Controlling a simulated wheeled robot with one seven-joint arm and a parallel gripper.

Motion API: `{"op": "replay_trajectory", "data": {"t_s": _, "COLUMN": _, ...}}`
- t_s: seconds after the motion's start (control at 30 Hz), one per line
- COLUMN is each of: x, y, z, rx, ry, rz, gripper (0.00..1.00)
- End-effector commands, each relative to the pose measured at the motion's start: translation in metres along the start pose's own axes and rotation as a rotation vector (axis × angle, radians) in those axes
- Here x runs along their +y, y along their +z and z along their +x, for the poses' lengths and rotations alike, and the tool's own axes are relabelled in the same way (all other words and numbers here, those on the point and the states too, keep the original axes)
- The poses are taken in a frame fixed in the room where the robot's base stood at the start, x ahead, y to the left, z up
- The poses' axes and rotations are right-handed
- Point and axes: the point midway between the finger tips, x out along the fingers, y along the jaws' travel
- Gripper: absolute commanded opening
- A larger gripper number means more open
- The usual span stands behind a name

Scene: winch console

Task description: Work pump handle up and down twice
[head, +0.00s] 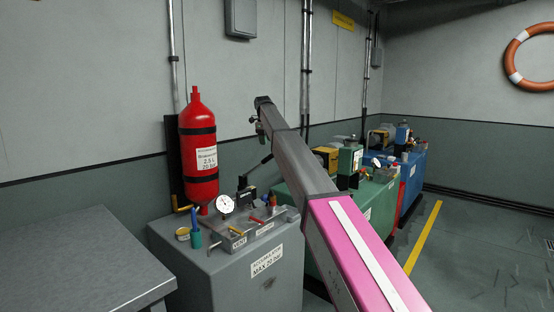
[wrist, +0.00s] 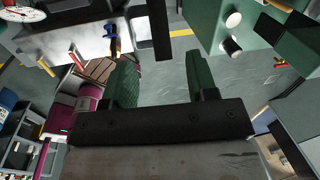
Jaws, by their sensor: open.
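The pump handle (head: 267,159) looks like a thin dark lever. It slants up to the right from a small black block (head: 246,195) on top of the grey accumulator console (head: 275,264). Its upper end runs behind my arm in the head view. My gripper (wrist: 162,65) shows two green fingers in the wrist view, spread apart with nothing between them. A dark straight bar (wrist: 160,30) lies beyond the fingertips, roughly in line with the gap; I cannot tell for certain that it is the handle. In the head view the gripper is small and partly hidden by the arm, above the console.
A red cylinder (head: 198,150) stands at the console's back, with a round gauge (head: 225,204) and small coloured levers in front. A grey table (head: 75,255) is at the left. Green (head: 380,205) and blue (head: 412,175) units stand to the right. Floor (head: 480,250) is open at far right.

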Motion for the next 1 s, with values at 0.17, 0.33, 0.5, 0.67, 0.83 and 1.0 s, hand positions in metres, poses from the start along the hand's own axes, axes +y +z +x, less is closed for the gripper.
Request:
{"op": "replay_trajectory", "data": {"t_s": 0.17, "x": 0.001, "y": -0.001, "z": 0.020, "rx": -0.001, "ry": 0.001, "rz": -0.001, "gripper": 0.53}}
{"op": "replay_trajectory", "data": {"t_s": 0.33, "x": 0.001, "y": -0.001, "z": 0.049, "rx": -0.002, "ry": 0.002, "rz": -0.002, "gripper": 0.53}}
{"op": "replay_trajectory", "data": {"t_s": 0.5, "x": 0.000, "y": -0.001, "z": 0.080, "rx": -0.003, "ry": 0.002, "rz": -0.002, "gripper": 0.53}}
{"op": "replay_trajectory", "data": {"t_s": 0.67, "x": 0.000, "y": -0.001, "z": 0.098, "rx": -0.003, "ry": 0.002, "rz": -0.003, "gripper": 0.53}}
{"op": "replay_trajectory", "data": {"t_s": 0.83, "x": 0.000, "y": 0.000, "z": 0.103, "rx": -0.004, "ry": 0.001, "rz": -0.003, "gripper": 0.53}}
{"op": "replay_trajectory", "data": {"t_s": 1.0, "x": 0.000, "y": 0.000, "z": 0.103, "rx": -0.004, "ry": 0.001, "rz": -0.003, "gripper": 0.49}}
